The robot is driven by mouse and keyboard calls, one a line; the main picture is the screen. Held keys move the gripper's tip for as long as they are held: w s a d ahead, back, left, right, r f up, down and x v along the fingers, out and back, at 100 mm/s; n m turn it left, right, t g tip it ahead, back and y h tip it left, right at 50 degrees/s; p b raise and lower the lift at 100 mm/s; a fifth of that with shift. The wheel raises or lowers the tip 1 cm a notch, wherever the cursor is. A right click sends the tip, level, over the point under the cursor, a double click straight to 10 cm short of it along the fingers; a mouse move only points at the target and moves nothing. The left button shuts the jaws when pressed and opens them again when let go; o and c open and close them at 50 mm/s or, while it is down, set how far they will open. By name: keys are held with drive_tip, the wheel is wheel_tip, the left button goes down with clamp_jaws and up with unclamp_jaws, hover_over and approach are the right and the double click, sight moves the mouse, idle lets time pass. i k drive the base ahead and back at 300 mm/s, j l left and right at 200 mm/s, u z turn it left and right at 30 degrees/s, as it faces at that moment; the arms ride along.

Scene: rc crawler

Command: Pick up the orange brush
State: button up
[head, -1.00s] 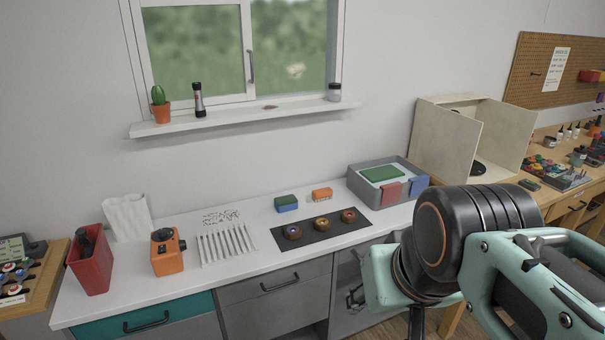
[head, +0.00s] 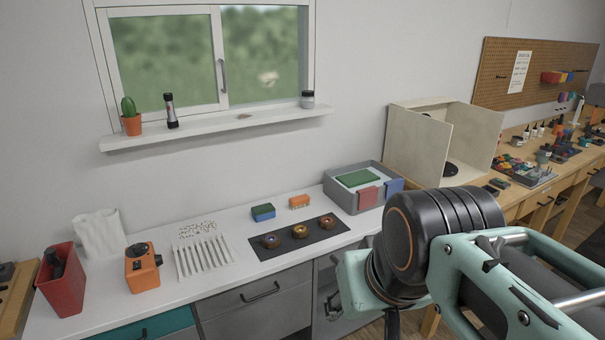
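A small orange block-shaped item (head: 299,201), which looks like the orange brush, lies on the white countertop (head: 215,284) near the wall. It sits between a blue-and-green sponge-like block (head: 263,212) and a grey bin (head: 341,193). Its bristles are too small to make out. My arm, teal and black, fills the lower right, well in front of and to the right of the brush. A small dark part shows at the arm's left edge, low before the cabinet; whether it is my gripper's fingers, and their opening, is unclear. Nothing touches the brush.
A dark mat (head: 298,239) with several round brown items lies in front of the brush. A white slotted rack (head: 204,256), an orange device (head: 142,268) and a red bin (head: 61,282) stand to the left. A beige open box (head: 417,142) stands at right.

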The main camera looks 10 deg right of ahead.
sight(301, 202)
drive_tip(key=i+l+u, duration=0.25)
drive_tip(key=i+l, duration=0.2)
drive_tip(key=i+l+u, duration=0.25)
drive_tip(key=i+l, duration=0.25)
drive_tip(key=i+l+u, duration=0.25)
drive_tip(key=i+l, duration=0.15)
drive_tip(key=l, duration=0.3)
